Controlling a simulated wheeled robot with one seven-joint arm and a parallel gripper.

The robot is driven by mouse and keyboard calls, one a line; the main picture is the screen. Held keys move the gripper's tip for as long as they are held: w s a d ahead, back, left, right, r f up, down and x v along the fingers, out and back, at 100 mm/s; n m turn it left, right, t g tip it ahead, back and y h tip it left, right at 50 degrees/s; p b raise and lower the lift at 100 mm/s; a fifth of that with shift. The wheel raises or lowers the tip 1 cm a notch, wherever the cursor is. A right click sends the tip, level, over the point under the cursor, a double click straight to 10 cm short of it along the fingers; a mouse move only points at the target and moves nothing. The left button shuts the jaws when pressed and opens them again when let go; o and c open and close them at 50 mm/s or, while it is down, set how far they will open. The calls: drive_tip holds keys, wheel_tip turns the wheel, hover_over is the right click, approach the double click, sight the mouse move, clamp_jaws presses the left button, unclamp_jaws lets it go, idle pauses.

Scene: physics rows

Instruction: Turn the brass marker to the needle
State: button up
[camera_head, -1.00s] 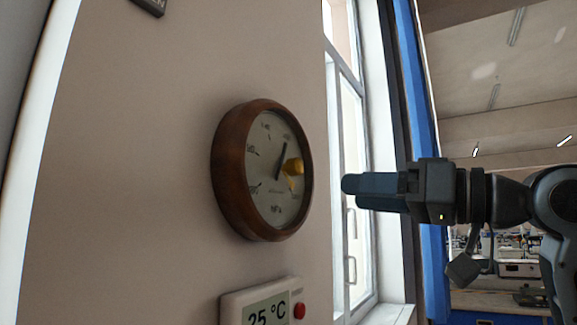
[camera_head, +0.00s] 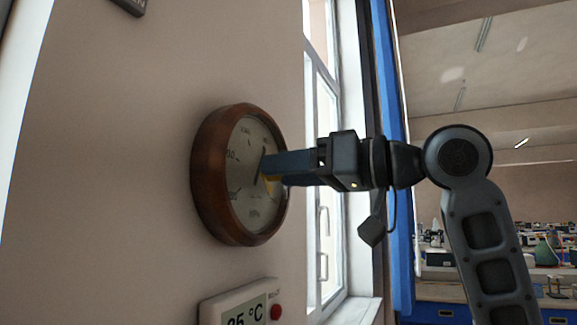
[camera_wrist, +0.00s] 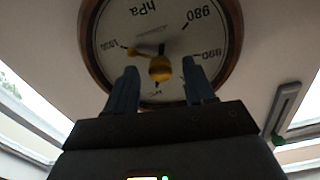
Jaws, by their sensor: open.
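A round barometer with a brown wooden rim (camera_head: 208,180) and a pale dial hangs on the wall. In the wrist view its dial (camera_wrist: 190,35) appears upside down. The brass marker (camera_wrist: 160,70) has a round knob at the dial's centre, and its brass arm points up-left in that view. The dark needle (camera_wrist: 162,48) shows partly behind the knob; its other end is largely hidden. My gripper (camera_head: 268,166) reaches the dial from the right. In the wrist view my gripper (camera_wrist: 160,65) is open, with the knob between its fingers and gaps on both sides.
A white thermometer box (camera_head: 240,307) with a red button (camera_head: 276,312) is on the wall below the barometer. A window (camera_head: 322,190) is to the right. A dark fixture (camera_head: 130,5) is at the top left. The wall left of the barometer is clear.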

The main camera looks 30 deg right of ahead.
drive_tip(key=shift+w+a, duration=0.1)
drive_tip(key=shift+c, duration=0.3)
clamp_jaws()
drive_tip(key=shift+n+b, duration=0.3)
drive_tip(key=shift+n, duration=0.1)
drive_tip(key=shift+f+n+b, duration=0.1)
drive_tip(key=shift+n+b, duration=4.1)
drive_tip(key=shift+n, duration=5.3)
